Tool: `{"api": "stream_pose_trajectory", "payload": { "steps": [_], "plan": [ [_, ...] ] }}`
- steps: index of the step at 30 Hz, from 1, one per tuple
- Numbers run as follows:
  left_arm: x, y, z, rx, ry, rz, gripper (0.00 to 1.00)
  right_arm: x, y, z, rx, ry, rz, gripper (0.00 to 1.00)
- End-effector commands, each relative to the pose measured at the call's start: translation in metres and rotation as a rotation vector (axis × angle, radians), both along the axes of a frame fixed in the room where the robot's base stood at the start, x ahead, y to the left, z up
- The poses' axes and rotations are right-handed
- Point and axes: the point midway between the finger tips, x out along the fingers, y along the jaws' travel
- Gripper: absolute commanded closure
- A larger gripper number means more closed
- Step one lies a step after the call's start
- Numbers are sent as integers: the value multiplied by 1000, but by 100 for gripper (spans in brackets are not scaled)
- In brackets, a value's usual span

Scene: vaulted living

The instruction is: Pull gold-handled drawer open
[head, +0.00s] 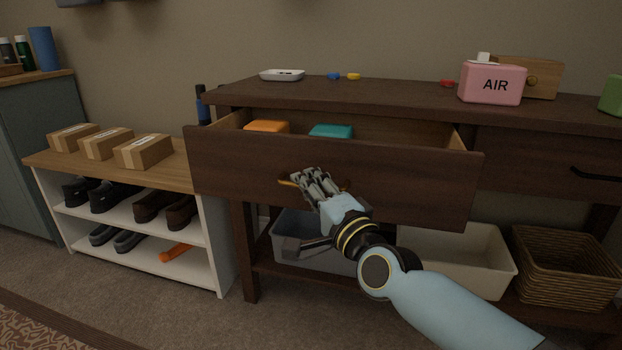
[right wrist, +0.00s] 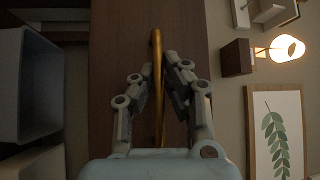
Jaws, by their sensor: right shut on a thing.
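The gold-handled drawer (head: 410,185) is a dark brown drawer in the wooden console table. It stands well out from the table, and its inside shows. Its gold handle (head: 288,182) is on the front, partly hidden by my right gripper (head: 310,178). In the right wrist view the gold handle (right wrist: 157,75) runs between the two fingers of the right gripper (right wrist: 157,90), which is shut on it. An orange box (head: 267,127) and a teal box (head: 331,131) lie in the drawer. My left gripper is not in view.
A grey bin (head: 290,225), a cream bin (head: 465,250) and a wicker basket (head: 565,268) stand on the table's lower shelf. A white shoe rack (head: 225,240) with parcels on top is at the left. A second drawer with a black handle (head: 595,175) is at the right.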

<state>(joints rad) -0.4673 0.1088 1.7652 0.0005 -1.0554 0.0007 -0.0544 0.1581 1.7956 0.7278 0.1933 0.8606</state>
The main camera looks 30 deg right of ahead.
Motion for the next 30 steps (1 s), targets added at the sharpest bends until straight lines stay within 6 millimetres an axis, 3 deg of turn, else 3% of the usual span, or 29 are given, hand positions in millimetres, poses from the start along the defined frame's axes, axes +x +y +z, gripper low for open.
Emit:
{"api": "stream_pose_trajectory", "payload": {
  "steps": [1,12,13,19,30],
  "plan": [
    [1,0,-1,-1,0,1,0,-3,1,-7,-3,15,1,100],
    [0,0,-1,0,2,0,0,-4,3,-7,-3,16,1,100],
    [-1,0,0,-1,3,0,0,-4,3,-7,-3,16,1,91],
    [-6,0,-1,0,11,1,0,-4,3,-6,-1,11,1,67],
    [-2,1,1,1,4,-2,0,-12,3,-4,-1,6,0,67]
  ]
}}
